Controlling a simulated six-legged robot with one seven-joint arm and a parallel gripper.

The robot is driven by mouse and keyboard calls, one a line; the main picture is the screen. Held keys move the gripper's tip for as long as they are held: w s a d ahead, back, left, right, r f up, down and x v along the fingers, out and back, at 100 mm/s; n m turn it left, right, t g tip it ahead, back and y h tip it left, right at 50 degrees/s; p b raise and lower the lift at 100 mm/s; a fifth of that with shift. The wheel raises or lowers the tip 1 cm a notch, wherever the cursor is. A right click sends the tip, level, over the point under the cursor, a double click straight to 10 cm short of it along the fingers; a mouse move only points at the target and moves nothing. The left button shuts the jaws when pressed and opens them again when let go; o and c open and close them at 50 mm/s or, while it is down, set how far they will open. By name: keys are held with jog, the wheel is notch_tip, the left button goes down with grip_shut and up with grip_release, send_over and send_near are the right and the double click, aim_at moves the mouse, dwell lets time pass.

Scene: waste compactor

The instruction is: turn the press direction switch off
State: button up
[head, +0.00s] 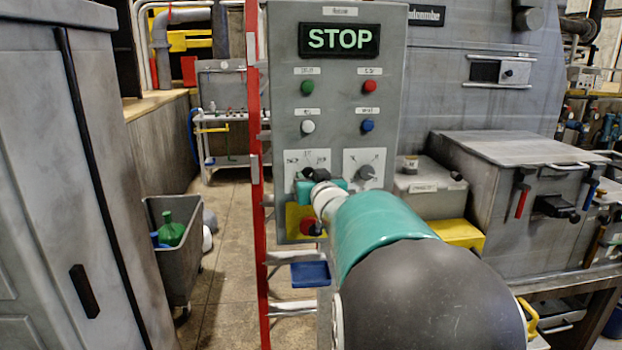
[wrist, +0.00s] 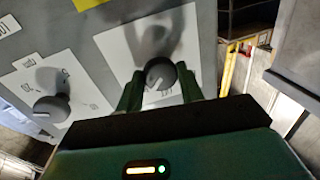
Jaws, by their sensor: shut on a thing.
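The press direction switch is a dark round knob (wrist: 160,74) on a white label plate (wrist: 118,48) in the wrist view. My gripper (wrist: 159,88) has one green finger on each side of the knob and is shut on it. A pale mark on the knob points toward the lower left in that picture. In the head view my gripper (head: 313,178) is at the left label plate (head: 294,160) of the grey control panel (head: 340,100). My gripper and arm hide much of the knob there. The plate's lettering is too small to read.
A second knob (head: 367,172) is close by on the right; it also shows in the wrist view (wrist: 50,108). A lit STOP display (head: 339,40) and several coloured buttons are above. A red emergency button (head: 307,226) on yellow is just below. A red post (head: 254,150) borders the panel's left.

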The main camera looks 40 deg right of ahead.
jog(key=shift+a+r+n+g, duration=0.1)
jog(key=shift+n+g, duration=0.25)
jog(key=shift+n, duration=1.8)
jog(key=shift+n+g, duration=0.35)
jog(key=shift+n, duration=1.8)
jog(key=o, duration=1)
jog(key=v, duration=1.3)
jog(key=shift+s+a, duration=0.25)
jog(key=shift+a, duration=0.05)
jog(key=shift+r, duration=0.1)
